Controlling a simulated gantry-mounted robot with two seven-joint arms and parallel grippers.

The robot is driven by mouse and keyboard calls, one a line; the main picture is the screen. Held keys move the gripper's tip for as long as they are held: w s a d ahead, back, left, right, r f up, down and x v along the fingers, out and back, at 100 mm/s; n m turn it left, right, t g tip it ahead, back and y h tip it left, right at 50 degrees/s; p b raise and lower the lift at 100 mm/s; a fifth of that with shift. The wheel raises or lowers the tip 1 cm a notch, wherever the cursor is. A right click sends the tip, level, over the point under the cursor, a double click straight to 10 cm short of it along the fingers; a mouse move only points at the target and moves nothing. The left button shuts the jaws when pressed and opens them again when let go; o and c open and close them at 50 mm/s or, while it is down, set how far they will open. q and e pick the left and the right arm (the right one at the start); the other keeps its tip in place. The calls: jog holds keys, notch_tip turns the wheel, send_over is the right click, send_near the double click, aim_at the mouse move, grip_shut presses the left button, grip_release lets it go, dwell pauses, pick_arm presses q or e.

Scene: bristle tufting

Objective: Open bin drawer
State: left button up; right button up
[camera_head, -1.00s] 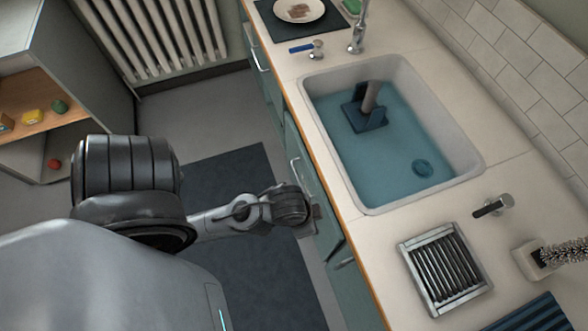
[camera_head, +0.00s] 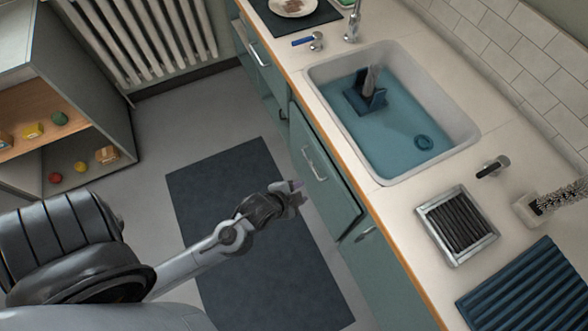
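The green cabinet front (camera_head: 325,182) below the sink has a metal bar handle (camera_head: 314,164). It stands slightly out from the cabinet, with a dark gap along its edge. I take it as the bin drawer front, though no bin shows. My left gripper (camera_head: 293,191) is just left of this front and below its handle in the picture, seemingly apart from both. Its fingers are small and seen end-on, so I cannot tell how far apart they are, and no held object is clear. My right gripper is out of view.
The counter holds a water-filled sink (camera_head: 401,130), a drying rack (camera_head: 456,224) and a ribbed blue mat (camera_head: 530,290). A dark floor mat (camera_head: 235,205) lies beneath my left arm. An open shelf (camera_head: 92,140) and a radiator (camera_head: 140,40) stand left; the floor between is clear.

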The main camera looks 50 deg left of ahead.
pick_arm(q)
jog(key=w+a+f+m+t+y+b, duration=0.3)
jog(key=f+y+b, duration=0.1)
jog(key=f+b, duration=0.4)
jog(key=w+a+f+m+t+y+b, duration=0.25)
jog(key=f+b, duration=0.35)
jog(key=f, duration=0.4)
jog(key=b+x, duration=0.5)
jog(key=x, duration=0.6)
jog(key=shift+m+y, duration=0.35)
jog(key=shift+y, duration=0.1)
grip_shut()
